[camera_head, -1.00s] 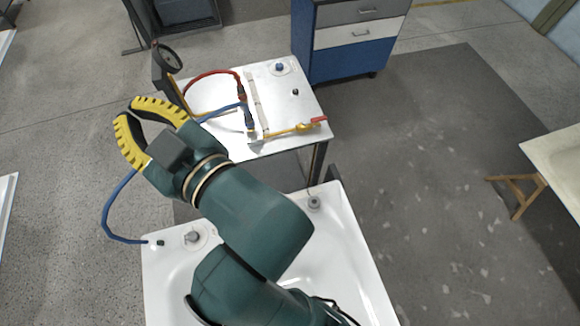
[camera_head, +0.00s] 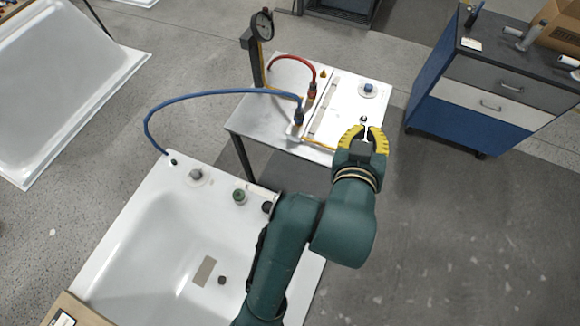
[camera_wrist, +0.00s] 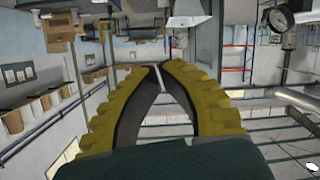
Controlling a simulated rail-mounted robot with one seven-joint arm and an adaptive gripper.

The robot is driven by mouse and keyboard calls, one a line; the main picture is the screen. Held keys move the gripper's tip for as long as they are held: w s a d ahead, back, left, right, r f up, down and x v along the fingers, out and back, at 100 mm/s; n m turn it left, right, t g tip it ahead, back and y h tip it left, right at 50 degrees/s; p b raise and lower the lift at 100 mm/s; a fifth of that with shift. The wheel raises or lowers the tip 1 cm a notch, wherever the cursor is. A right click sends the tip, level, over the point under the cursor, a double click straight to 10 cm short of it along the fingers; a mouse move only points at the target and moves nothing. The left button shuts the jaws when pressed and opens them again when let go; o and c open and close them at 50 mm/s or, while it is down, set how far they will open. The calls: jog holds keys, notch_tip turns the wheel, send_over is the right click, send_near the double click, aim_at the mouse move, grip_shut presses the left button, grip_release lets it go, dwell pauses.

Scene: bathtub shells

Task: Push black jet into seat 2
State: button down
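A small dark piece, probably the black jet (camera_head: 363,119), shows on the right part of the white bench, just beyond my fingertips. My gripper (camera_head: 364,132) has yellow-and-black fingers and points away across the bench's right edge. In the wrist view my fingertips (camera_wrist: 160,67) come close together with a narrow gap. I cannot tell whether they touch the dark piece. The white tub rim (camera_head: 181,184) carries a grey fitting (camera_head: 195,174), a green fitting (camera_head: 240,196) and a dark round fitting (camera_head: 268,207). I see no seat numbers. My arm covers the rim's right end.
The white bench (camera_head: 262,121) holds red (camera_head: 290,60) and blue (camera_head: 222,92) hoses, a small blue-topped fitting (camera_head: 368,88) and a dial gauge (camera_head: 262,24). The blue hose arches to the tub's corner. A blue drawer cabinet (camera_head: 470,103) stands right of the bench.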

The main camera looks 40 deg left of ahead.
jog(key=s+a+f+n+g, duration=0.1)
jog(key=a+f+g, duration=0.1)
jog(key=a+f, duration=0.3)
jog(key=s+a+f+n+g, duration=0.1)
jog(key=a+f+n+g, duration=0.1)
jog(key=f, duration=0.5)
jog(key=n+g, duration=0.5)
jog(key=g, duration=0.3)
send_over(268, 207)
jog(key=d, duration=0.2)
jog(key=shift+h, duration=0.4)
jog(key=f, duration=2.1)
jog(key=shift+s+a, duration=0.15)
jog(key=shift+s, duration=0.25)
jog(key=shift+f+b, duration=0.5)
jog(key=shift+f, duration=0.05)
jog(key=b+x, duration=0.5)
jog(key=b, duration=0.1)
jog(key=shift+r, duration=0.1)
jog(key=shift+r, duration=0.1)
jog(key=shift+f, duration=0.65)
